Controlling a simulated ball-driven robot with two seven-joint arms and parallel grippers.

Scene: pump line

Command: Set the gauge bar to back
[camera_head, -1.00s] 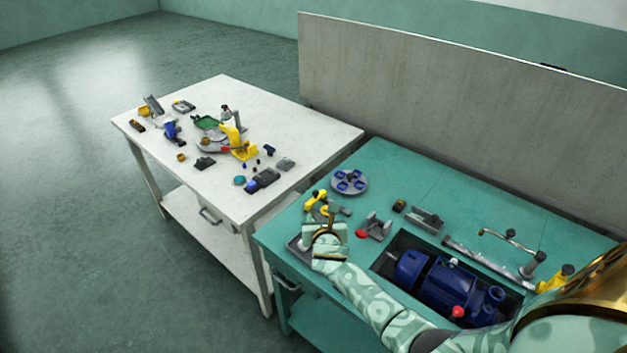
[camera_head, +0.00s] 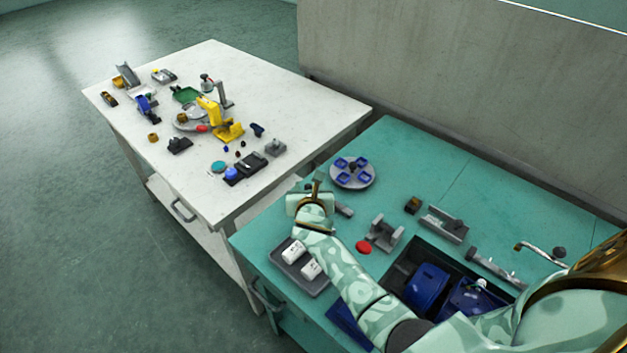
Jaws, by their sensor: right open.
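I cannot tell for sure which part is the gauge bar. A grey channel-shaped fixture (camera_head: 443,224) lies at the back of the teal bench, and a grey rail (camera_head: 495,268) lies to its right. A bent metal pipe (camera_head: 540,253) shows at the right, near my body. My right gripper (camera_head: 317,184) is open over the left part of the teal bench, just left of the grey disc with blue cups (camera_head: 352,173). Its hand hides what lies under it; a short grey bar (camera_head: 344,209) sticks out just right of it. My left gripper is out of view.
A grey tray with white pieces (camera_head: 302,282) lies left of my right forearm. A grey bracket (camera_head: 384,233), a red knob (camera_head: 363,247) and a recess with a blue pump (camera_head: 428,288) lie right of it. A white table (camera_head: 290,95) with many parts stands behind left.

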